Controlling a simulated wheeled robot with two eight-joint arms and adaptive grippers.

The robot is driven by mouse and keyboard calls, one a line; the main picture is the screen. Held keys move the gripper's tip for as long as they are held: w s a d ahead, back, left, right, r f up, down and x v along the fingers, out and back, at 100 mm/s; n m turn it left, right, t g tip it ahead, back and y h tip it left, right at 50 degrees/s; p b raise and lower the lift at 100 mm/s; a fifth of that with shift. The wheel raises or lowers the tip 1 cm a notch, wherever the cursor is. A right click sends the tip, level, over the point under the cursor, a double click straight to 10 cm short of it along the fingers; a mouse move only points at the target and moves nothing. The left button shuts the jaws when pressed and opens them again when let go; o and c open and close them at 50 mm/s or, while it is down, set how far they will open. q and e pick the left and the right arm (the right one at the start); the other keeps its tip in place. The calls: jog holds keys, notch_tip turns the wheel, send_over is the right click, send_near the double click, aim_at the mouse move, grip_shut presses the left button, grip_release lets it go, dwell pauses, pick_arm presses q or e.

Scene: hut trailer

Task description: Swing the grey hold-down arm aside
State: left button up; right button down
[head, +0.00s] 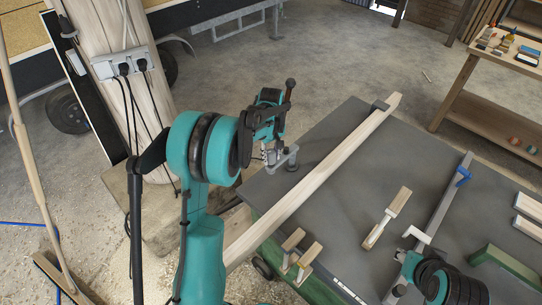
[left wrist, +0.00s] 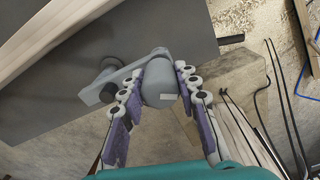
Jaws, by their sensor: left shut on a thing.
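A long pale board (head: 330,165) lies across the bench, close to the pivot. A wooden post (head: 115,40) with a socket strip stands at left.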

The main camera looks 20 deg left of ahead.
aim_at(271, 152)
pick_arm(q)
jog(key=shift+n, duration=0.8)
jog(key=o, duration=1.2)
jog(key=shift+c, duration=0.2)
notch_tip(271, 152, up, 12)
